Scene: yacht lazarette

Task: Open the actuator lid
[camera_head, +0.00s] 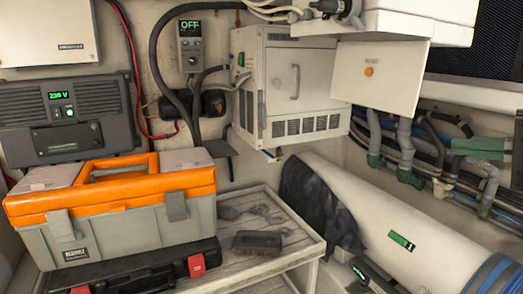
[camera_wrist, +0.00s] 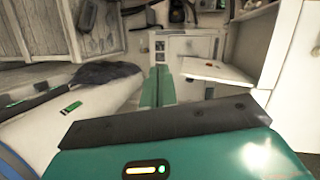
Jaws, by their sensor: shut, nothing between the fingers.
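A white panel (camera_head: 380,75) with an orange round spot and a small label hangs at the upper right in the head view. It also shows in the wrist view (camera_wrist: 215,72), seen at a slant, right of my fingers. It looks like the actuator lid, but the label is too small to read. A white box (camera_head: 415,18) sits above it. My gripper (camera_head: 455,146) enters from the right edge, its green fingers below and right of the panel and apart from it. In the wrist view my fingers (camera_wrist: 160,72) are together and empty.
A white cabinet (camera_head: 290,90) with a handle is left of the panel. Pipes and hoses (camera_head: 405,150) run below it. A large white cylinder (camera_head: 400,220) with a dark cloth lies beneath.

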